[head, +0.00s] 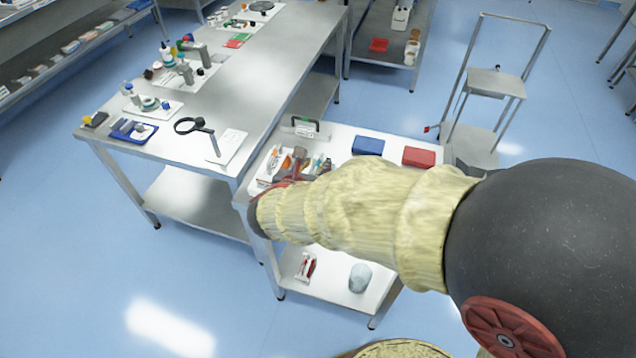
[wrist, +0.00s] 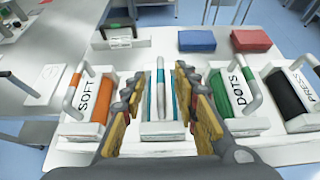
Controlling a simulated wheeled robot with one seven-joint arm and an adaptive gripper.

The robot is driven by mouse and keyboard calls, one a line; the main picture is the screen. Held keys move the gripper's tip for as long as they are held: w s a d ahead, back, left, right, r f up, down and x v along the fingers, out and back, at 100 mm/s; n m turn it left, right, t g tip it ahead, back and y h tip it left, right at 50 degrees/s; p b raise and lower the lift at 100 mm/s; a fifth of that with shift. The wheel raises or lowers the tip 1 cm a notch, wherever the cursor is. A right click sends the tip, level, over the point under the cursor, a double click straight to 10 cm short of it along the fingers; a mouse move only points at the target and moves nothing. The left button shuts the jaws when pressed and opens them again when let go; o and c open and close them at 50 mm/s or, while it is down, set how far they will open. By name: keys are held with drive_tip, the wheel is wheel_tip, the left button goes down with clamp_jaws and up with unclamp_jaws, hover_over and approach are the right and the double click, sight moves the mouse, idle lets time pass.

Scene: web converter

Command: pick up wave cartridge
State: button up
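Several handled cartridges stand in a row on the white table (head: 345,138). In the wrist view they are one marked SOFT with an orange roller (wrist: 88,106), a middle one with teal parts (wrist: 160,100), one marked DOTS in green (wrist: 232,92) and one marked PRESS in black (wrist: 289,95). No WAVE label is readable; the middle cartridge's label does not show. My gripper (wrist: 160,84) is open, with one finger on each side of the middle cartridge's upright handle. Gaps show between fingers and handle. In the head view my arm hides part of the row.
A blue box (head: 368,145) and a red box (head: 419,157) lie behind the row. A white block with a dark handle (wrist: 122,38) stands at the back left. The SOFT and DOTS cartridges stand close beside my fingers. A larger metal table (head: 240,75) adjoins on the left.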

drive_tip(key=x, duration=0.2)
drive_tip(key=shift+w+d+f+b, duration=0.1)
drive_tip(key=shift+w+f+b, duration=0.1)
drive_tip(key=shift+w+b, duration=0.1)
drive_tip(key=c, duration=0.3)
drive_tip(key=c, duration=0.4)
drive_tip(key=shift+r, duration=0.15)
clamp_jaws()
